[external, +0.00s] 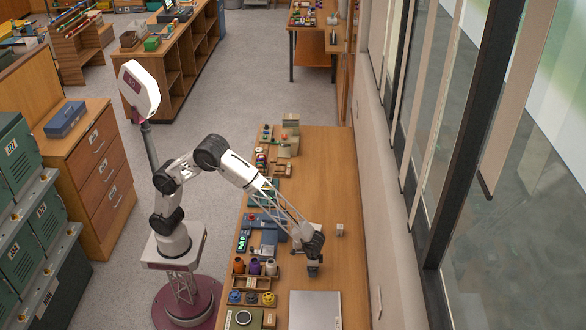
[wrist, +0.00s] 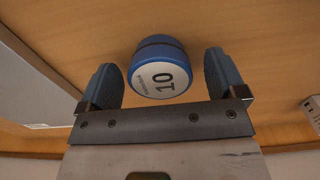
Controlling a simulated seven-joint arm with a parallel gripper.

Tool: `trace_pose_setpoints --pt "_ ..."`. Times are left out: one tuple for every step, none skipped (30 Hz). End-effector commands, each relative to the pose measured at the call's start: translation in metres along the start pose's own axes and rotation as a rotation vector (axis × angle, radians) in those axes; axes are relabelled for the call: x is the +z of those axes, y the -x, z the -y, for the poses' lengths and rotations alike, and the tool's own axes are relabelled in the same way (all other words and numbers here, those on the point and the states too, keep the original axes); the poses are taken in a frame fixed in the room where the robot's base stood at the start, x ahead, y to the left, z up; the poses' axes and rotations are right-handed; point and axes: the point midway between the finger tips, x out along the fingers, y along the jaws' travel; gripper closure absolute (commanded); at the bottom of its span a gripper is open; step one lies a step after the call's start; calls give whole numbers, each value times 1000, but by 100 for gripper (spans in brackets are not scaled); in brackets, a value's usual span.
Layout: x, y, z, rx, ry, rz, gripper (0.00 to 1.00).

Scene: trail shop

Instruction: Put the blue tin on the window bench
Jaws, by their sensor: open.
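In the wrist view, a round blue tin (wrist: 158,68) with a white face marked "10" lies between the two fingers of my gripper (wrist: 163,82). The fingers are open, with a gap on each side of the tin. In the external view, my gripper (external: 313,270) points down low over the wooden bench (external: 322,180) beside the window. The tin under it cannot be made out there, as the gripper hides that spot. Whether the tin touches the wood is hard to tell.
A flat grey panel (external: 315,311) lies close to my gripper, and a small pale box (external: 339,230) stands behind it. Coloured jars in a rack (external: 252,283) and blue items (external: 268,234) crowd the bench's left side. The bench's far right part is clear.

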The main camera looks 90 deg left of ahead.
Motion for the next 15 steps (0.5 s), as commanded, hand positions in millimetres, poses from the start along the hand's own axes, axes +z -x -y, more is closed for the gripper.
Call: trace_pose_setpoints --pt "0 2 0 0 0 -1 10" --pt "0 4 0 0 0 -1 10" --pt "0 6 0 0 0 -2 10" --pt "0 8 0 1 0 -2 10" --pt "0 11 0 1 0 -2 10" --pt "0 15 0 0 0 -2 10" --pt "0 18 0 0 0 -1 10" --pt "0 22 0 0 0 -1 10" --pt "0 27 0 0 0 -1 10" --pt "0 31 0 1 0 -2 10" --pt "0 36 0 1 0 -3 10" --pt "0 42 0 1 0 -2 10" --pt "0 47 0 1 0 -2 10" --pt "0 52 0 1 0 -2 10" --pt "0 58 0 1 0 -3 10"
